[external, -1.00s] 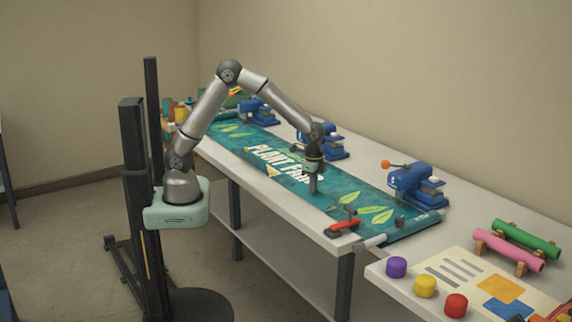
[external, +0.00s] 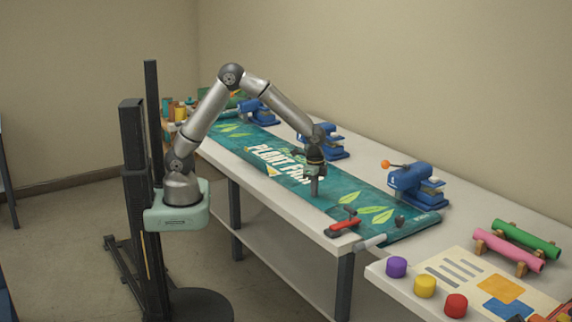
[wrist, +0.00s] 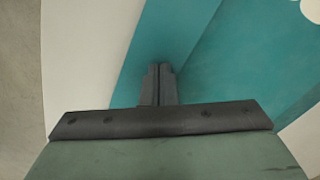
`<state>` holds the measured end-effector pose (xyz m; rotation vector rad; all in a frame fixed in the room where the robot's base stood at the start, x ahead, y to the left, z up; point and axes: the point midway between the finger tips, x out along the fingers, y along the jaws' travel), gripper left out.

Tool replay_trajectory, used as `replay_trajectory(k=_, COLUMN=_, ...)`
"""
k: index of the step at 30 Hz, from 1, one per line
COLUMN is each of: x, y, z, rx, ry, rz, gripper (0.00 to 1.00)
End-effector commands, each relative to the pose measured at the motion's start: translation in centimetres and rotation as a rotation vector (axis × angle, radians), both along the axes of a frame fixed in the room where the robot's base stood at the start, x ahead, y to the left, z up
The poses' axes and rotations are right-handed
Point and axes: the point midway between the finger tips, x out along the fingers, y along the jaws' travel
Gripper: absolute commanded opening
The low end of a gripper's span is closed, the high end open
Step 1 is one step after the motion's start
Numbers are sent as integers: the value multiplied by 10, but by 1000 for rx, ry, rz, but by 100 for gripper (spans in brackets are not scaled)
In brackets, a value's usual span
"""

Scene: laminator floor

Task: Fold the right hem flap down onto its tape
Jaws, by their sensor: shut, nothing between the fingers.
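The teal "PLANT FAIR" banner (external: 335,196) lies along the white table, with green leaves printed near both ends. At its right end is a darker teal strip (external: 416,229), which looks like the right hem; I cannot tell how far it is folded, and no tape is clearly visible. My gripper (external: 314,194) points down over the banner, between the lettering and the right-hand leaves. Its fingers are together and empty. In the wrist view the shut fingertips (wrist: 160,70) are over plain teal banner (wrist: 205,70); I cannot tell whether they touch it.
A red-handled tool (external: 343,227) and a grey cylinder (external: 370,242) lie by the front edge near the banner's right end. Blue clamp-like devices (external: 412,186) stand along the back. Purple, yellow and red pots (external: 425,286) stand on the right-hand table.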

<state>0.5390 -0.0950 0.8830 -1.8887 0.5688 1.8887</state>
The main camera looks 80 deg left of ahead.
Motion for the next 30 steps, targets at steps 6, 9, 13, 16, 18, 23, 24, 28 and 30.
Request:
replay_trajectory(k=6, x=0, y=0, z=-4, rx=0, ry=0, rz=0, gripper=0)
replay_trajectory(k=9, x=0, y=0, z=-4, rx=1, ry=1, rz=0, gripper=0)
replay_trajectory(k=13, x=0, y=0, z=-4, rx=1, ry=1, rz=0, gripper=0)
replay_trajectory(k=16, x=0, y=0, z=-3, rx=1, ry=1, rz=0, gripper=0)
replay_trajectory(k=18, x=0, y=0, z=0, rx=0, ry=0, rz=0, gripper=0)
replay_trajectory(k=23, x=0, y=0, z=14, rx=-1, ry=-1, rz=0, gripper=0)
replay_trajectory(k=24, x=0, y=0, z=18, rx=-1, ry=-1, rz=0, gripper=0)
replay_trajectory(k=28, x=0, y=0, z=31, rx=-1, ry=-1, rz=0, gripper=0)
replay_trajectory(k=30, x=0, y=0, z=38, rx=-1, ry=-1, rz=0, gripper=0)
